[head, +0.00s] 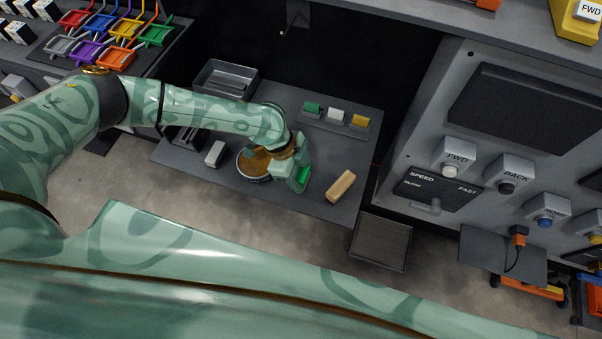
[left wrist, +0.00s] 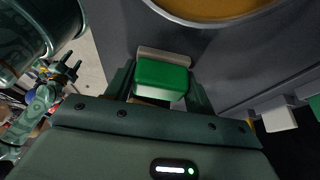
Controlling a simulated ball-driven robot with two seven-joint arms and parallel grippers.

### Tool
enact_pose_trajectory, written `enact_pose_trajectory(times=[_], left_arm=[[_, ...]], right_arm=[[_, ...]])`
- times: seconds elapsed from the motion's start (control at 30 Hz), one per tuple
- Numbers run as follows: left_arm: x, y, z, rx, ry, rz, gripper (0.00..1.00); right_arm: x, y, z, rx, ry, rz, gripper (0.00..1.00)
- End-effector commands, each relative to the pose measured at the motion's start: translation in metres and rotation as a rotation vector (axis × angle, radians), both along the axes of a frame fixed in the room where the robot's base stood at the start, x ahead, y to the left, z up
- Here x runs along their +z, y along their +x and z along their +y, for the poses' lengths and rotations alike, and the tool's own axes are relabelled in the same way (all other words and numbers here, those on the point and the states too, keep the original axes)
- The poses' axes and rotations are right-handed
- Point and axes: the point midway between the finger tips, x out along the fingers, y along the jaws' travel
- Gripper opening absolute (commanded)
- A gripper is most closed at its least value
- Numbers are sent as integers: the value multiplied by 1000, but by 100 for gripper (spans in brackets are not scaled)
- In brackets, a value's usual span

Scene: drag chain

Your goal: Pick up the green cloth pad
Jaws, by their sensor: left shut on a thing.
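A green pad (left wrist: 162,78) sits between the two fingers of my left gripper (left wrist: 160,90) in the left wrist view, with a pale strip along its far edge. In the head view my left gripper (head: 297,180) is shut on this green pad (head: 304,174), over the dark table just right of the round pan. Another green block (head: 312,107) stands in a row at the back of the table. My right gripper (left wrist: 64,72) shows small at the left of the left wrist view; its jaw opening is too small to tell.
A pan with amber contents (head: 253,164) is left of my left gripper. A wooden block (head: 341,186) lies to the right. White (head: 336,115) and yellow (head: 360,120) blocks stand at the back. A grey tray (head: 226,80) is behind my arm. A control panel (head: 470,150) rises at right.

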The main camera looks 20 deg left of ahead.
Motion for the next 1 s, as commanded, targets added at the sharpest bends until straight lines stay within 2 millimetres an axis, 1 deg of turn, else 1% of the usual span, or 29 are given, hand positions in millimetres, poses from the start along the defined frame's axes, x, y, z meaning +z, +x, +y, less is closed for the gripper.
enact_pose_trajectory(times=[0.17, 0.27, 0.37, 0.47, 0.5, 0.6, 0.7, 0.8, 0.9, 1.0], left_arm=[[6, 0, 0, 0, 0, -1, 31], [18, 1, 0, -1, -1, -3, 31], [37, 0, 0, -3, -2, -4, 31], [63, -21, -5, -5, -3, -2, 31], [74, -30, -7, -6, -3, -2, 31], [101, -51, -12, -5, -3, -3, 31], [110, -81, -19, -6, -3, 1, 31], [118, -103, -24, -4, -2, 2, 31], [125, -120, -28, -3, -2, -1, 31], [129, -130, -31, -2, -1, 0, 31]], right_arm=[[2, 0, 0, 0, 0, -1, 48], [6, 1, 0, 0, 0, -3, 48], [12, 2, 0, 0, 0, -5, 48], [27, 5, 0, 0, 1, -12, 48], [33, 6, 0, 0, 1, -15, 48], [45, 8, 1, 0, 1, -19, 48], [52, 9, 1, 0, 1, -22, 48], [58, 10, 1, 0, 1, -23, 48], [61, 10, 1, 0, 2, -25, 48], [63, 10, 2, 0, 2, -25, 48]])
